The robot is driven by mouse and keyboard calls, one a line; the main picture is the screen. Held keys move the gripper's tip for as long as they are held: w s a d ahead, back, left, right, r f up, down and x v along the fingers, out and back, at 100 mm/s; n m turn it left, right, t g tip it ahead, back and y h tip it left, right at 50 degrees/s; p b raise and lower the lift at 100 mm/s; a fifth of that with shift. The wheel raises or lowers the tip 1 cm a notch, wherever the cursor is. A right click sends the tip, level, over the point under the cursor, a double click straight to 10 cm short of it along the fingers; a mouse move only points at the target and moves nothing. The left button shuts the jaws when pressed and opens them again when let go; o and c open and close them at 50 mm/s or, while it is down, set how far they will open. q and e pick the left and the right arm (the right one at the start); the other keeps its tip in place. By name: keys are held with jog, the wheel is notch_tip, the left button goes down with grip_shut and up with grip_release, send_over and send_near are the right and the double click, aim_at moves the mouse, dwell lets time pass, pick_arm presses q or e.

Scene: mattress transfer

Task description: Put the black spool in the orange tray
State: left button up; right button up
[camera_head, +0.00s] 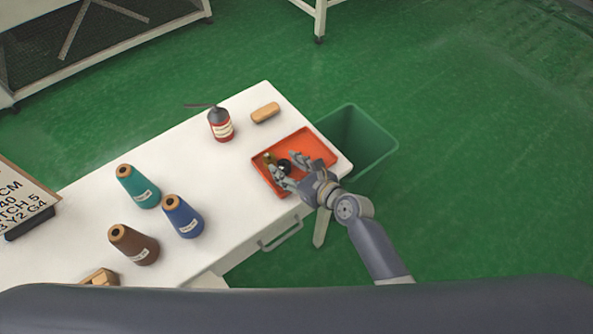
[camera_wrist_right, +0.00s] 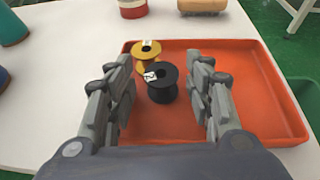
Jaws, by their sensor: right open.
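The black spool (camera_wrist_right: 161,84) stands in the orange tray (camera_wrist_right: 250,75), in front of a yellow spool (camera_wrist_right: 146,50) that is also in the tray. In the head view the orange tray (camera_head: 318,146) lies at the right end of the white table, and the black spool (camera_head: 284,164) shows partly between my right gripper's fingers. My right gripper (camera_head: 287,166) is over the tray. In the right wrist view my right gripper (camera_wrist_right: 163,95) is open, with its fingers on either side of the black spool and apart from it. My left gripper is not in view.
On the white table (camera_head: 235,185) are a red oil can (camera_head: 220,125), a tan block (camera_head: 265,113), and teal (camera_head: 140,188), blue (camera_head: 183,218) and brown (camera_head: 135,246) thread cones. A green bin (camera_head: 360,137) stands on the floor past the table's right end.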

jog(key=shift+s+d+r, duration=0.15)
jog(key=shift+s+d, duration=0.1)
jog(key=shift+s, duration=0.05)
jog(key=v, duration=1.1)
jog(key=s+d+f+n+g+h, duration=0.1)
jog(key=s+d+f+n+h, duration=0.25)
jog(key=f, duration=0.65)
jog(key=s+d+f+n+g, duration=0.2)
jog(key=s+d+f+n, duration=0.15)
jog(key=f+n, duration=0.4)
jog(key=s+d+f+n+g+h, duration=0.1)
jog(key=s+d+f+n+h, duration=0.2)
jog(key=f, duration=0.9)
jog(key=s+d+f+n+g, duration=0.1)
jog(key=s+f+n, duration=0.3)
jog(key=s, duration=0.4)
jog(key=s+d+f+n+g+h, duration=0.1)
jog(key=s+d+f+n+g, duration=0.1)
jog(key=s+d+f+n, duration=0.2)
jog(key=s+d+f+n+g+h, duration=0.1)
jog(key=s+f+n, duration=0.4)
jog(key=s, duration=0.8)
jog(key=d+n+g, duration=0.1)
jog(key=n, duration=0.2)
jog(key=shift+s+d+f+n, duration=0.25)
jog(key=shift+d+f+n, duration=0.05)
